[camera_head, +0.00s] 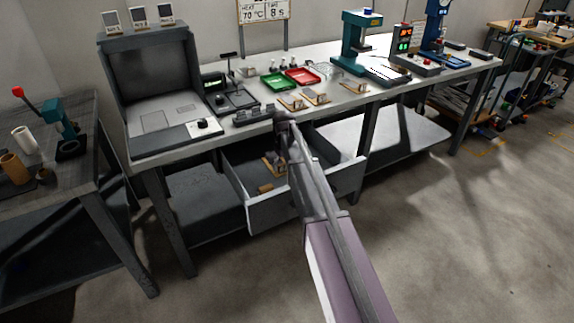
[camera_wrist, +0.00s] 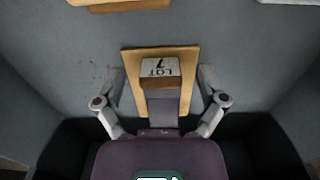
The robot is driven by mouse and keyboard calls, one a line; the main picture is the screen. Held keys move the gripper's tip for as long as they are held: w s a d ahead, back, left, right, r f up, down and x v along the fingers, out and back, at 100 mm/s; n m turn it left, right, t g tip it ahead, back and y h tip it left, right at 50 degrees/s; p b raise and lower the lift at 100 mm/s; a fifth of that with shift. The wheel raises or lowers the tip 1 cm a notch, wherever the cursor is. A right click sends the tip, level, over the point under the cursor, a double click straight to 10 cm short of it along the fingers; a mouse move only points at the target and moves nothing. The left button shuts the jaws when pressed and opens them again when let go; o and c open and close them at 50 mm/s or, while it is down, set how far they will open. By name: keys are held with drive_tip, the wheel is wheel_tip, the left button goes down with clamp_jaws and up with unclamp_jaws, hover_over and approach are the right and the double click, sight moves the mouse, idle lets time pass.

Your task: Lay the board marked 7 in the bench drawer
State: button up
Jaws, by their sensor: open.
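The board marked 7 is a light wooden plate (camera_wrist: 192,65) with a raised block labelled LOT 7 (camera_wrist: 160,70). In the wrist view it lies flat on a grey floor with grey walls at both sides. My gripper (camera_wrist: 160,103) is open, with one finger on each side of the block; I see gaps beside it. In the head view my gripper (camera_head: 281,150) reaches down into the pulled-out bench drawer (camera_head: 272,213), and a wooden board (camera_head: 268,166) shows beside it. My arm hides part of the drawer.
Another wooden piece (camera_head: 265,188) lies near the drawer's front. Several wooden boards (camera_head: 318,97) rest on the bench top (camera_head: 340,105), near a green tray (camera_head: 274,81) and a red tray (camera_head: 302,76). The floor before the drawer is clear.

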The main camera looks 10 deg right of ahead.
wheel_tip(320, 180, up, 12)
drive_tip(key=p, duration=1.1)
drive_tip(key=shift+f, duration=0.15)
drive_tip(key=shift+p, duration=0.3)
drive_tip(key=s+d+m, duration=0.1)
drive_tip(key=s+m, duration=0.2)
drive_tip(key=s, duration=2.6)
drive_tip(key=shift+s+m, duration=0.2)
drive_tip(key=shift+m, duration=0.1)
